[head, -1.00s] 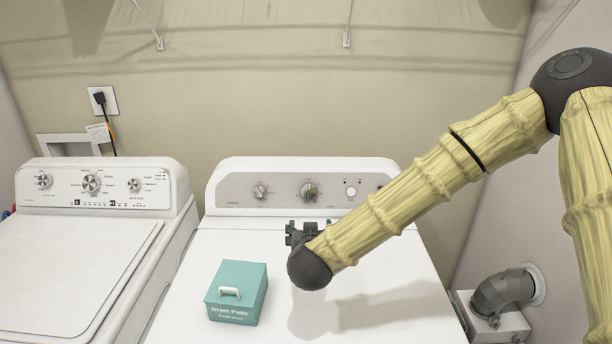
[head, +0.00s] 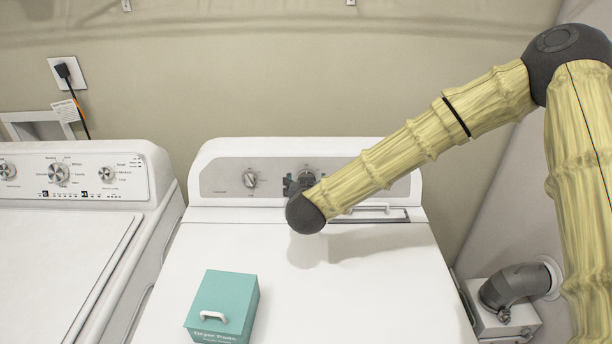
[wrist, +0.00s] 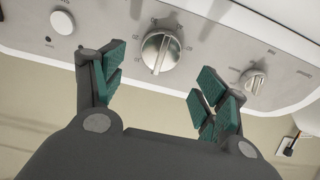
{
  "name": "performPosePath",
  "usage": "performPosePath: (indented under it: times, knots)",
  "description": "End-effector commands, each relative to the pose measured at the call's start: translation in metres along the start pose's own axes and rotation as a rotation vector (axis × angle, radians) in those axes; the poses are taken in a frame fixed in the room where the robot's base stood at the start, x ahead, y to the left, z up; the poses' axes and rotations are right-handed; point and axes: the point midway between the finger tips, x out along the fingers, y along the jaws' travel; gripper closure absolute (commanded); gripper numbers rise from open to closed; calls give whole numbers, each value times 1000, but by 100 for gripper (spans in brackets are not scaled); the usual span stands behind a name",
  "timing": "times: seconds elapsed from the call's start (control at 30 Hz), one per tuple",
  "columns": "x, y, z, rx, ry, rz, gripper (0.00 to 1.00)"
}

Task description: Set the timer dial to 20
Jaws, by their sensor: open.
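The larger round silver dial (wrist: 160,52), which I take as the timer dial, sits mid-panel on the dryer. In the wrist view it lies between and just beyond the two green-padded fingers of my gripper (wrist: 160,78). The fingers are open, one on each side, and appear apart from it. The dial's setting is too small to read. In the head view my gripper (head: 293,184) is at the panel, in front of this dial (head: 307,174), which is partly hidden.
A smaller dial (head: 250,180) is on the same panel, also in the wrist view (wrist: 254,80). A white round button (wrist: 62,22) lies on the other side. A teal dryer pads box (head: 226,302) stands on the dryer top (head: 330,290). A washer (head: 60,260) stands at left.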

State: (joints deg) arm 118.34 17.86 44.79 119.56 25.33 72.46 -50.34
Motion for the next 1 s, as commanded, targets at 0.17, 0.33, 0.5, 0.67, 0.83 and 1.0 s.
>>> performPosePath:
  times: [0.17,0.33,0.5,0.67,0.83,1.0]
  knots:
    - [24,2,-1,2,-2,3,27]
    - [44,2,-1,1,-1,3,27]
    - [57,1,-1,1,0,2,27]
    - [62,1,0,0,0,1,27]
    - [63,1,0,0,0,1,27]
    - [63,1,0,0,0,1,40]
